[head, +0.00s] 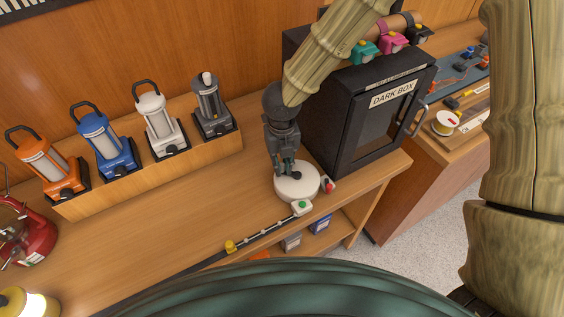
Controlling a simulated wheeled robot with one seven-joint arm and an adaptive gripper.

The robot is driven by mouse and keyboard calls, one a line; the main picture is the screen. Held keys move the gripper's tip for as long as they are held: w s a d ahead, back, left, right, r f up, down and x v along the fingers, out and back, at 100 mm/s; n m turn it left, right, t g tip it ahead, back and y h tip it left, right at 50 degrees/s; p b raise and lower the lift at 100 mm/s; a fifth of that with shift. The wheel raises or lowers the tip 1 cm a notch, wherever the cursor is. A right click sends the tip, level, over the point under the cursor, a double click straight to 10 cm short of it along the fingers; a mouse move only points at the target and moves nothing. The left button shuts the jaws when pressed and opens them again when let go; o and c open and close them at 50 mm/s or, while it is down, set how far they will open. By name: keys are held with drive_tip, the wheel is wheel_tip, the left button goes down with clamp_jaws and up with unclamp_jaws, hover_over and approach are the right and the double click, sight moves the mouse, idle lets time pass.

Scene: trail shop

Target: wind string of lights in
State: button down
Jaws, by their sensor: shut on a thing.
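A round white reel (297,187) lies on the wooden counter in front of the dark box. A white outlet piece with a green button (302,207) sits at its front edge. The string of lights (262,233) runs from there as a dark strip with small pale spots, down and left along the counter. A yellow piece (231,247) sits on the strip. My gripper (289,169) points down over the reel and is shut on a small dark crank knob on its top. The fingers partly hide the knob.
The dark box (345,135) stands close behind and right of my gripper. Orange, blue, white and grey lanterns (160,123) stand on a wooden riser at left. A red-and-grey object (327,184) sits right beside the reel. The counter's front edge is near.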

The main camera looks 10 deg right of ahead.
drive_tip(key=shift+w+d+r+p, duration=0.15)
drive_tip(key=shift+w+d+p, duration=0.3)
drive_tip(key=shift+w+p, duration=0.1)
drive_tip(key=shift+w+d, duration=0.35)
drive_tip(key=shift+w+d+p, duration=0.3)
drive_tip(key=shift+d+p, duration=0.3)
drive_tip(key=shift+d, duration=0.45)
